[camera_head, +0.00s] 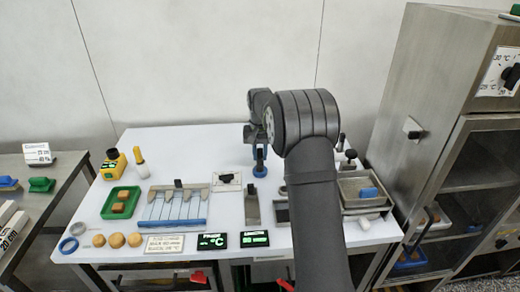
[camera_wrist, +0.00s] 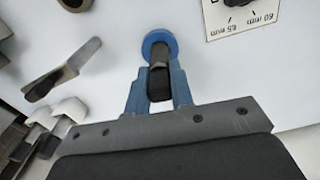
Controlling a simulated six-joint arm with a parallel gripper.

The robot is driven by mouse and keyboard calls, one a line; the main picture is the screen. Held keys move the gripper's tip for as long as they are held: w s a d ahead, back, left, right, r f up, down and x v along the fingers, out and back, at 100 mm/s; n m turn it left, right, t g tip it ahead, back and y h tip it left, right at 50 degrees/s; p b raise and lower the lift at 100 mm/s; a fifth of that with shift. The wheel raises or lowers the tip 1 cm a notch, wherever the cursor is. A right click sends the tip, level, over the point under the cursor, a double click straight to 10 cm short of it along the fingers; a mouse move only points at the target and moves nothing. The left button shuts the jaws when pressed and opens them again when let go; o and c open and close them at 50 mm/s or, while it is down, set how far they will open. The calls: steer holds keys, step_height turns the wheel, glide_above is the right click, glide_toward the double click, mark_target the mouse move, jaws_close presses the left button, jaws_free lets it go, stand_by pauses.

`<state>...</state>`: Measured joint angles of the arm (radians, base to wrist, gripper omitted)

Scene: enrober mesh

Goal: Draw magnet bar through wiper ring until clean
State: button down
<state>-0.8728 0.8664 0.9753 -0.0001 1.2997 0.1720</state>
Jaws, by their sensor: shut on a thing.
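My gripper (camera_wrist: 155,88) is shut on a dark upright bar or handle (camera_wrist: 160,78) between its blue fingers. A round blue disc or collar (camera_wrist: 160,41) sits at the bar's far end, beyond the fingertips. In the head view my gripper (camera_head: 259,150) is over the back middle of the white table, and the blue round part (camera_head: 260,171) shows just below it. I cannot tell whether it touches the table, or whether this is the magnet bar. Two rings, one pale blue (camera_head: 68,246) and one paler (camera_head: 78,229), lie at the table's front left; which is the wiper ring is unclear.
A knobbed plate (camera_head: 228,187) and a flat metal scraper (camera_head: 252,210) lie near the gripper. A slatted rack (camera_head: 173,222), green tray (camera_head: 106,203) and yellow device (camera_head: 113,164) stand left. Metal trays (camera_head: 362,201) stand right, beside a steel cabinet (camera_head: 440,100). My arm hides part of the table.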

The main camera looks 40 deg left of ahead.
mark_target(260, 165)
steer(key=shift+f, duration=2.45)
steer(key=shift+f, duration=0.15)
steer(key=shift+r, duration=5.65)
